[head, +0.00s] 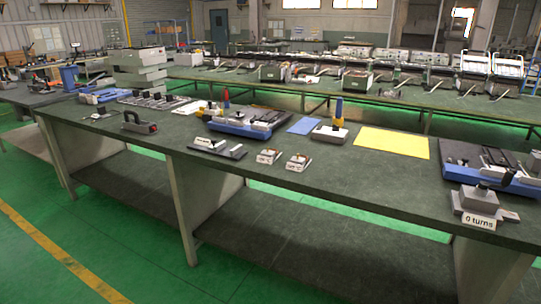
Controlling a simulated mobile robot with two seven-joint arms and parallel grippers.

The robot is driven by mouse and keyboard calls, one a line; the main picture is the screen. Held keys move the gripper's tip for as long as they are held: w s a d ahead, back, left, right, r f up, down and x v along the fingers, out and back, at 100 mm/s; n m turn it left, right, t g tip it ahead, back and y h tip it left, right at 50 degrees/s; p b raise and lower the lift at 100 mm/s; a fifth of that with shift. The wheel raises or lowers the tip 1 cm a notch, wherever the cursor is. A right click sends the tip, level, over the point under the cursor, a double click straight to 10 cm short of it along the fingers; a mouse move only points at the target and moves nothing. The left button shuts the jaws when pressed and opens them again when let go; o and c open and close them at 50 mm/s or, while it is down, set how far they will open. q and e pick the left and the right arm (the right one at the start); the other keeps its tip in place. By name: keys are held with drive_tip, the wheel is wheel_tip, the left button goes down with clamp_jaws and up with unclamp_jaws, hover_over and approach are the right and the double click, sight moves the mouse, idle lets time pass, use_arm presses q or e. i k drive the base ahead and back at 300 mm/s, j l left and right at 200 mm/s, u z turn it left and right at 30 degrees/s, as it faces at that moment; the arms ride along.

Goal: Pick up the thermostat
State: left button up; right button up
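I cannot tell for sure which object is the thermostat. Two small light devices with white labels, one on the left (269,156) and one on the right (298,162), sit near the front edge of the dark green workbench (350,185); their text is too small to read. A dark flat plate with a grey block and a white label (220,148) lies to their left. A grey block device labelled "0 turns" (479,203) stands at the right end. Neither of my grippers shows in the head view.
Blue fixtures sit at the middle (248,122) and right (493,165) of the bench. A yellow sheet (392,142), a blue sheet (304,125), a block with a yellow-and-blue handle (331,131) and a dark handled tool (139,122) lie around. The bench's front middle is mostly clear.

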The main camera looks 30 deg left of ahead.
sight(267, 157)
drive_tip(key=i+u, duration=0.1)
drive_tip(key=u, duration=0.6)
drive_tip(key=i+l+u, duration=0.1)
drive_tip(key=i+u, duration=0.25)
drive_tip(key=i+l+u, duration=0.35)
drive_tip(key=i+j, duration=0.05)
drive_tip(key=j, duration=0.05)
